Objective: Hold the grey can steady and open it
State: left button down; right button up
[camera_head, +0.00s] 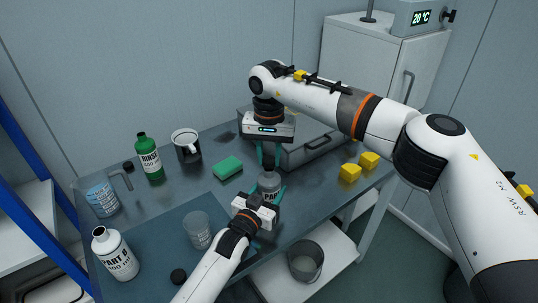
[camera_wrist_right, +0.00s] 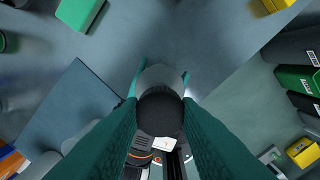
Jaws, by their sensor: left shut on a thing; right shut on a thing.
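The grey can (camera_head: 269,184) stands upright near the front edge of the table, with dark lettering on its side. My left gripper (camera_head: 268,192) is shut on the can's body from the front, its teal fingers on either side. My right gripper (camera_head: 268,160) points down from above and is shut on the can's black cap (camera_wrist_right: 160,112). In the right wrist view the grey can's body (camera_wrist_right: 160,76) shows beyond the cap, with the left fingertips beside it. I cannot tell whether the cap has turned.
A green sponge (camera_head: 227,168), a mug (camera_head: 186,146), a green bottle (camera_head: 149,157) and a clear cup (camera_head: 197,229) stand left of the can. A white bottle (camera_head: 115,254) is at the front left. Yellow blocks (camera_head: 350,172) and a grey case (camera_head: 312,150) are to the right.

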aim_at(269, 159)
pick_arm(q)
jog(key=shift+f, duration=0.1)
pick_arm(e)
jog(key=shift+r, duration=1.95)
pick_arm(q)
jog(key=shift+c, duration=2.2)
grip_release()
